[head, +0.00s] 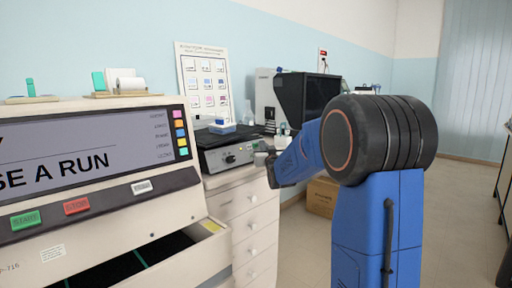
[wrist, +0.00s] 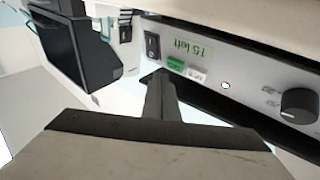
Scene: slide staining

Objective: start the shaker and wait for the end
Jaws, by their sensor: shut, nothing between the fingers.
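The shaker (head: 222,158) is a dark, grey-fronted unit on top of a white drawer cabinet, with a blue-and-white rack (head: 222,127) on it. In the wrist view its front panel (wrist: 243,80) shows a green-lit display (wrist: 192,49) that seems to read "15 left". Below the display are a green button (wrist: 176,65) and a white button (wrist: 197,74). A black rocker switch (wrist: 152,44) and a black knob (wrist: 298,105) are also on the panel. My gripper (wrist: 160,76) is shut and empty, its tip just below the green button; I cannot tell if they touch.
A large cream machine (head: 95,190) with a screen and coloured buttons stands at the left, a drawer open below. The drawer cabinet (head: 255,222) is under the shaker. A black-fronted device (head: 305,98) stands behind.

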